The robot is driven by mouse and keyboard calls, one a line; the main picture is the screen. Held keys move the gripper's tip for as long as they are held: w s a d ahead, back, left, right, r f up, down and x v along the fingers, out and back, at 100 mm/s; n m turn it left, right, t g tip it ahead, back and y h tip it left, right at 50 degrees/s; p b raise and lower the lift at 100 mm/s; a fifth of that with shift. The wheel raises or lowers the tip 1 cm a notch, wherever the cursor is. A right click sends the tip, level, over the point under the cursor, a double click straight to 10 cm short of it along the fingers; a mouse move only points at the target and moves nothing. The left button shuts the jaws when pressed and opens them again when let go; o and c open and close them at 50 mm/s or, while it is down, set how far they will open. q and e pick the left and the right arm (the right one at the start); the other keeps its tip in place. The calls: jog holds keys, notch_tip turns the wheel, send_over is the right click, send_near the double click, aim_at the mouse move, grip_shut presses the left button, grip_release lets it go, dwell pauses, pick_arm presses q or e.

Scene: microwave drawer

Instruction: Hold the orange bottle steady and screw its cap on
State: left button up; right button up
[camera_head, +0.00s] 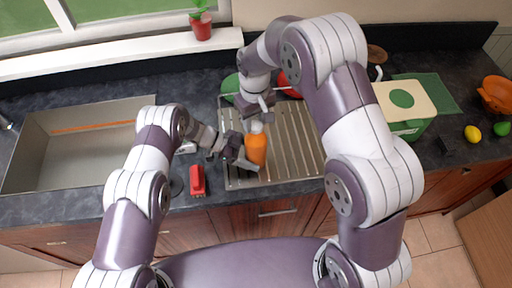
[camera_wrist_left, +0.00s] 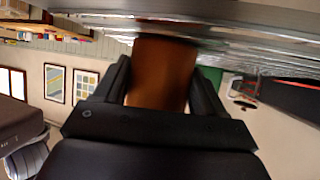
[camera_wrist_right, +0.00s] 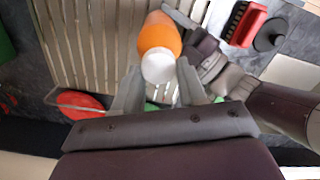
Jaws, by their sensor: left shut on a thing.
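The orange bottle (camera_head: 256,150) stands on the metal drying rack (camera_head: 290,150). A white cap or top (camera_wrist_right: 158,67) shows at its upper end; whether it is seated or threaded I cannot tell. My left gripper (camera_head: 246,156) is shut on the bottle's body from the left. The left wrist view shows the bottle (camera_wrist_left: 160,75) between both fingers. My right gripper (camera_wrist_right: 159,75) is above the bottle, pointing down, with its fingers apart. The white top lies between or just beyond its fingertips, with no clear contact visible. The right arm partly covers this area in the head view.
A red brush (camera_head: 197,181) lies left of the rack, and the sink (camera_head: 80,140) is further left. A green and cream box (camera_head: 405,103) stands right of the rack. The rack's right half is empty.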

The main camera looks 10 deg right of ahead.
grip_shut()
jog(key=m, duration=0.8)
jog(key=shift+m, duration=0.4)
jog(key=m, duration=0.4)
jog(key=shift+m, duration=0.3)
jog(key=m, duration=0.5)
jog(key=shift+a, duration=0.1)
jog(key=shift+o, duration=2.3)
grip_release()
